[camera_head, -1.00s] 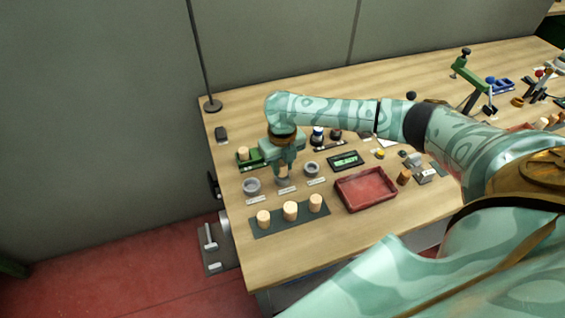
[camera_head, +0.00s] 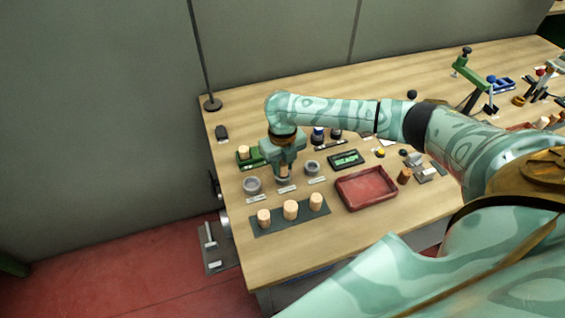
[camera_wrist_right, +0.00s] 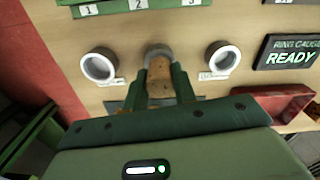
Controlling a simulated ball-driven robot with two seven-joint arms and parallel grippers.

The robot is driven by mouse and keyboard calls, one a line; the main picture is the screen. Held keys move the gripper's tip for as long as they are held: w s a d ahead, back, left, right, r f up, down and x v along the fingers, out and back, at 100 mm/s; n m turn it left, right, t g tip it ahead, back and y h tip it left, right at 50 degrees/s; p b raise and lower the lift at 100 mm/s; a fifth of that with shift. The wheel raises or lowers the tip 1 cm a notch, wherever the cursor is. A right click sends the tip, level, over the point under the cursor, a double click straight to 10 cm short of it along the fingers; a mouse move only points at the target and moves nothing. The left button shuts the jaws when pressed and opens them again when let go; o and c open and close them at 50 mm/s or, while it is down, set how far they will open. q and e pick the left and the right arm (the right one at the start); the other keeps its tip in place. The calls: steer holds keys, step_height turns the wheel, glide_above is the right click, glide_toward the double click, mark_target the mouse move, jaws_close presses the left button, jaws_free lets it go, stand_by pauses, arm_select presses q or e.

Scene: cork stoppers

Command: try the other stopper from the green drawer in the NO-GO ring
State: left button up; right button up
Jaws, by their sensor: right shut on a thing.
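My right gripper (camera_head: 283,172) is shut on a cork stopper (camera_wrist_right: 160,82), which points down at the middle ring (camera_wrist_right: 158,50). The stopper's lower end overlaps that ring in both views; I cannot tell how far it is inside. A left ring (camera_head: 252,185) and a right ring (camera_head: 312,167) stand beside it, also seen in the wrist view (camera_wrist_right: 100,66). The ring labels are too small to read. The green drawer (camera_head: 254,164) lies behind the rings, with a pale stopper (camera_head: 243,152) at its left end; my gripper partly hides it. My left gripper is out of view.
The gauge display (camera_head: 349,159) reads READY. A red tray (camera_head: 366,201) is to the right. Three pale stoppers (camera_head: 290,210) stand on a dark mat (camera_head: 272,224) in front of the rings. Small weights and a brown stopper (camera_head: 404,176) are farther right.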

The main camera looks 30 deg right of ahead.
steer(key=shift+f, duration=0.3)
steer(key=o, duration=1)
step_height(320, 180, up, 16)
steer(key=p, duration=0.5)
steer(key=shift+r, duration=0.15)
steer(key=shift+s, duration=0.1)
